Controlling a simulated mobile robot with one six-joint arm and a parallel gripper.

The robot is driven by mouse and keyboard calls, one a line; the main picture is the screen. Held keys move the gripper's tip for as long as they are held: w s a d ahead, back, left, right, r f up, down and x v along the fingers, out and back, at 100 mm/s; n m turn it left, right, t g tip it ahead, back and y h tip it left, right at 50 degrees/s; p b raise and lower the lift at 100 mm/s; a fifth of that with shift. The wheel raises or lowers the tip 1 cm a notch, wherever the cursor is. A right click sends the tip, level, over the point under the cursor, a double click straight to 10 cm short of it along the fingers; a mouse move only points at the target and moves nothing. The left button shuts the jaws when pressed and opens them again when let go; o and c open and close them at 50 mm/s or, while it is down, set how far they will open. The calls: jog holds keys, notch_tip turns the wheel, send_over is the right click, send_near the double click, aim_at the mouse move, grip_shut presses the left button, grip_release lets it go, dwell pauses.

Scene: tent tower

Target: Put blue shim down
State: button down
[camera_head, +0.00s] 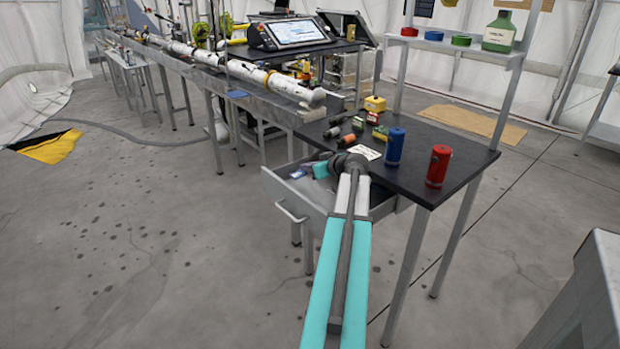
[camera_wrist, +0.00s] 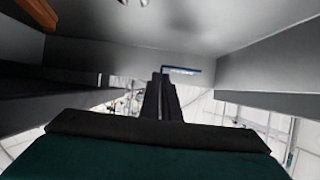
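The blue shim (camera_wrist: 186,70) shows in the wrist view as a thin blue strip with a pale edge. One end meets the tips of my gripper (camera_wrist: 161,78) and the strip reaches out to the right. The two dark fingers are close together and look shut on the shim's end. In the head view my gripper is at the open drawer (camera_head: 291,211) under the black table; its fingertips are hidden there by the wrist. A small blue patch shows inside the drawer, left of the wrist, but I cannot tell what it is.
The black table (camera_head: 462,160) above the drawer carries a blue cylinder (camera_head: 395,147), a red cylinder (camera_head: 438,166), a yellow block (camera_head: 375,104) and several small parts. A shelf behind holds a green bottle (camera_head: 499,32). A long bench with a white tube stands left. The floor at left is open.

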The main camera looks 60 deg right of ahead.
aim_at(308, 185)
jog(key=shift+f, duration=0.2)
jog(key=shift+f, duration=1.9)
jog(key=shift+f, duration=0.15)
jog(key=c, duration=2)
grip_release()
jog(key=shift+a+r, duration=0.1)
jog(key=shift+r, duration=0.15)
